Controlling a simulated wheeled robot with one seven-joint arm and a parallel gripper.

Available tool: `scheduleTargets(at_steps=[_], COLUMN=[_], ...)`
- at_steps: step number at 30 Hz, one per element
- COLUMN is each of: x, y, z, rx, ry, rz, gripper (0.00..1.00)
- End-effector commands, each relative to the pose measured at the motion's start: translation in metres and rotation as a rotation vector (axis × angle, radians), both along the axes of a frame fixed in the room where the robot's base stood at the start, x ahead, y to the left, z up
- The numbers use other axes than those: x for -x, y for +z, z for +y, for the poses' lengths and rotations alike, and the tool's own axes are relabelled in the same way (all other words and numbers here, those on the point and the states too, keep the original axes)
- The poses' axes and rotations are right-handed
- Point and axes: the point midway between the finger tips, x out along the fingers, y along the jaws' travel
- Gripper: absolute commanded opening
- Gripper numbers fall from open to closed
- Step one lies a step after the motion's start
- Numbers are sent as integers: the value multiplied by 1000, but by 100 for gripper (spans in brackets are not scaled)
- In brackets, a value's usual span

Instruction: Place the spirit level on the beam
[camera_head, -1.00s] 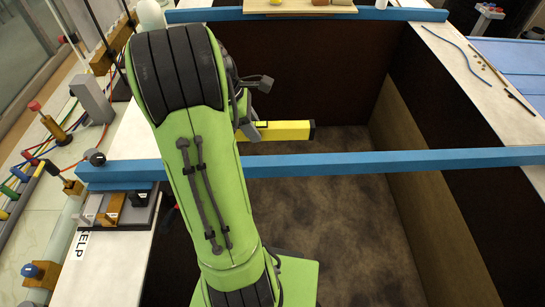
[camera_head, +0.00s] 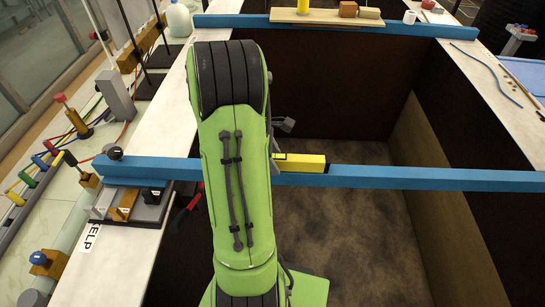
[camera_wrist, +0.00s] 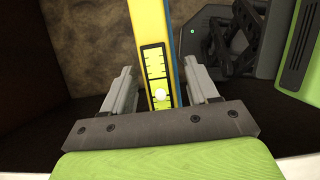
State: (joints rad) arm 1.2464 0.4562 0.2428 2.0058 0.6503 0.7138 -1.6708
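The yellow spirit level (camera_head: 303,162) lies along the blue beam (camera_head: 420,178) that crosses the flume in the head view. Its lower edge overlaps the beam's top, and it seems to rest there; its left part is hidden behind my arm. In the wrist view the level (camera_wrist: 152,45) runs away from my gripper (camera_wrist: 163,88), with a blue strip of the beam (camera_wrist: 175,70) along its right side. A vial with a pale round spot shows on the level. The gripper's fingers stand on both sides of the level with gaps, so it looks open. The head view hides the gripper.
A second blue beam (camera_head: 230,20) crosses farther back, with a wooden board (camera_head: 330,17) holding small items. Clamps and blocks (camera_head: 125,205) sit at the near beam's left end. Rods and stands (camera_head: 140,50) line the left wall. The flume interior (camera_head: 345,235) below is open.

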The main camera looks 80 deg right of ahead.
Motion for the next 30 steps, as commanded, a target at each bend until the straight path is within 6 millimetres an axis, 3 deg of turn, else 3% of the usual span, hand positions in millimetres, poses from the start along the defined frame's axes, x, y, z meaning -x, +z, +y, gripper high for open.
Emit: scheduleTargets(at_steps=[10,22,25,30], x=[-1,-38,-42,-45], y=[6,98,110,115], z=[0,8,9,10], rx=[2,3,2,0], ry=[1,2,1,0], rz=[0,-1,1,0], gripper=[62,62,62,62])
